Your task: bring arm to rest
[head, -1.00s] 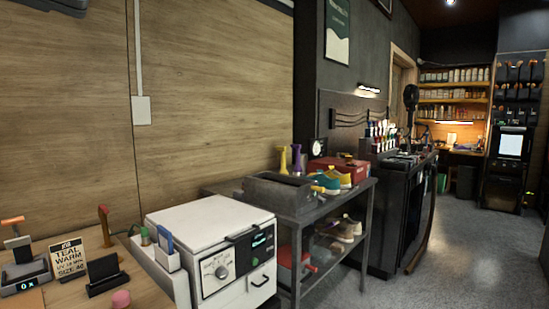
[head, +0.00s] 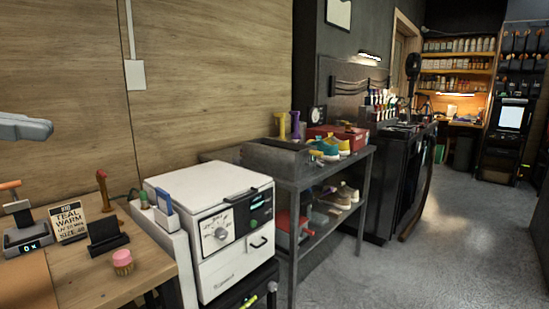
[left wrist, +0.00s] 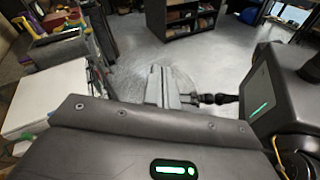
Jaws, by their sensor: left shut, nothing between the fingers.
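My left gripper (head: 40,128) comes in from the left edge of the head view, high beside the wooden wall and above the wooden bench. It is shut and empty. In the left wrist view its closed grey fingers (left wrist: 160,88) point away over the floor, beyond the dark body part with the green light, which is mine. My right gripper is not in view.
A metal rack (head: 310,172) with shoes stands behind. Floor (head: 440,250) at right is clear.

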